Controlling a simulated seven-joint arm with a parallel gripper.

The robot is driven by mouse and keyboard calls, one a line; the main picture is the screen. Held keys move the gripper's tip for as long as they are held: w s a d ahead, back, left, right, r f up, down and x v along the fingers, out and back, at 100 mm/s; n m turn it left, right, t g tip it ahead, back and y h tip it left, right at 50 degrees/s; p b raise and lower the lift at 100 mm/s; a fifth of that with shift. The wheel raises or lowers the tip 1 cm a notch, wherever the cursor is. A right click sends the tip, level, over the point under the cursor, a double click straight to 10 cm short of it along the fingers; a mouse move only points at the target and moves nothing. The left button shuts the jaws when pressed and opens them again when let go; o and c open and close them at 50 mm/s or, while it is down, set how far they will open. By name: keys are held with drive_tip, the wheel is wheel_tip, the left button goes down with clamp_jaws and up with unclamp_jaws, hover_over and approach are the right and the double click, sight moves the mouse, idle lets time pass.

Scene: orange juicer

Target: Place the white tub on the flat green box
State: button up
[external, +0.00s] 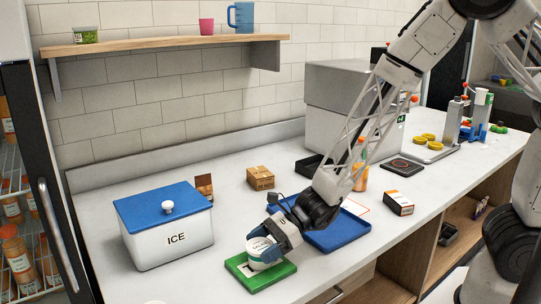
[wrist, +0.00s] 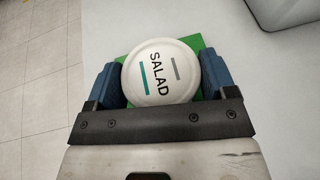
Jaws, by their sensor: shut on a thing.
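The white tub (external: 261,256) has a round lid marked SALAD, seen from above in the wrist view (wrist: 160,78). The flat green box (external: 245,274) lies on the counter near its front edge, and its green corners show behind the tub in the wrist view (wrist: 194,42). My gripper (external: 268,241) is shut on the tub, with one blue finger on each side of it in the wrist view (wrist: 161,86). The tub is over the green box, upright or nearly so. I cannot tell whether its base touches the box.
A white ICE chest (external: 168,240) with a blue lid stands to the left. A blue tray (external: 330,236) lies behind my gripper to the right. A small cardboard box (external: 260,178) and an orange bottle (external: 360,177) stand farther back.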

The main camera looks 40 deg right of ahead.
drive_tip(key=shift+f, duration=0.15)
drive_tip(key=o, duration=0.9)
drive_tip(key=shift+o, duration=0.2)
drive_tip(key=shift+r, duration=0.2)
drive_tip(key=v, duration=1.2)
drive_tip(key=shift+f, duration=0.15)
drive_tip(key=shift+d, duration=0.1)
